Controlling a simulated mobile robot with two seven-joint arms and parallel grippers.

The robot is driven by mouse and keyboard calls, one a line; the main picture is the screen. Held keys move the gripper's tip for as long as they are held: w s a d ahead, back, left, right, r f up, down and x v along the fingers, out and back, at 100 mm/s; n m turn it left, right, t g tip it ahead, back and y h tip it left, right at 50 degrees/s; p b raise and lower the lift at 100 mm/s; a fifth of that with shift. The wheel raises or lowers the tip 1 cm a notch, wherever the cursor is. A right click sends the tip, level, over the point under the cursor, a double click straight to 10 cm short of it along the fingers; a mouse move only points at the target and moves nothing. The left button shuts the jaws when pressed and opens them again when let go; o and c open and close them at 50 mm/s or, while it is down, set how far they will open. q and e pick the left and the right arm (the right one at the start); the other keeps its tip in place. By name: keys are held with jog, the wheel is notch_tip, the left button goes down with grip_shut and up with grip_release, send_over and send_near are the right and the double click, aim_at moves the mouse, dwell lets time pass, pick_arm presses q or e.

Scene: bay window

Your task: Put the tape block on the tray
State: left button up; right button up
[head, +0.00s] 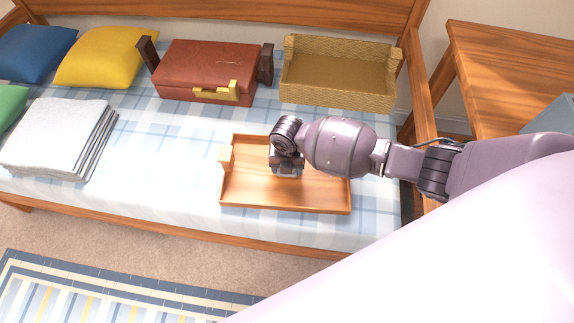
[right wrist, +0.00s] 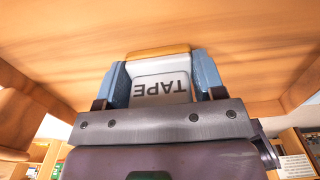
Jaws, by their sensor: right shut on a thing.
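The tape block (right wrist: 160,90) is white with an orange-brown end and the word TAPE, upside down in the right wrist view. My right gripper (right wrist: 159,76) is shut on it, with a blue finger on each side. The wooden tray (head: 315,198) lies on the checked seat cushion in the head view. My right gripper (head: 287,171) is over the middle of the tray there and hides the block. The tray floor (right wrist: 60,50) fills the background of the right wrist view. I cannot tell whether the block touches it. My left gripper is not in view.
A red-brown case (head: 205,70) and a woven basket (head: 335,82) stand behind the tray. A folded white cloth (head: 55,135), a yellow cushion (head: 108,57) and a blue cushion (head: 35,52) are at the left. A wooden table (head: 515,70) is at the right.

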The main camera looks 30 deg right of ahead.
jog(key=shift+f, duration=0.15)
jog(key=o, duration=0.8)
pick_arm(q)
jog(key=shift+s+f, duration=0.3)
pick_arm(e)
jog(key=shift+o, duration=0.7)
jog(key=shift+r, duration=0.3)
jog(key=r+p, duration=0.1)
jog(key=r, duration=0.3)
jog(key=shift+w+r+p, duration=0.15)
jog(key=shift+w+p, duration=0.05)
jog(key=shift+p, duration=0.15)
notch_tip(320, 180, up, 6)
jog(key=shift+s+f+p, duration=0.1)
jog(key=shift+p, duration=0.85)
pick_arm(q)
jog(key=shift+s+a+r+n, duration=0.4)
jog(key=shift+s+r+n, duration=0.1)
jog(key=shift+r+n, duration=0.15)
pick_arm(e)
jog(key=shift+s+r, duration=0.15)
jog(key=shift+r, duration=0.65)
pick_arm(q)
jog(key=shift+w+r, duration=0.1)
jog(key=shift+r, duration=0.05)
